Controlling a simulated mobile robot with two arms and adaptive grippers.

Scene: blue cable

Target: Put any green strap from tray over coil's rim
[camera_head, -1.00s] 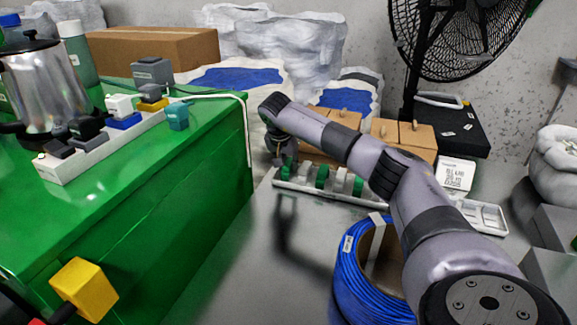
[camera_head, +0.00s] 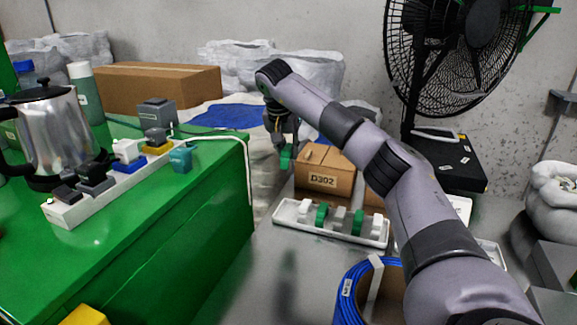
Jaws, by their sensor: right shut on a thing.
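My right gripper (camera_head: 284,150) is shut on a green strap (camera_head: 286,158) and holds it in the air above the left end of the tray. The white tray (camera_head: 285,222) lies on the grey surface with white and green straps standing in a row; two green ones show, one left of the middle (camera_head: 321,214) and one to its right (camera_head: 358,222). The coil of blue cable (camera_head: 352,283) is at the bottom, with a white strap (camera_head: 375,277) over its rim. My right arm hides part of the coil. My left gripper is not in view.
A cardboard box marked D302 (camera_head: 324,172) stands right behind the tray. The green cabinet (camera_head: 215,215) with a power strip (camera_head: 72,211) and kettle (camera_head: 50,130) is on the left. A black fan (camera_head: 445,50) stands behind right. The grey surface between cabinet and coil is clear.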

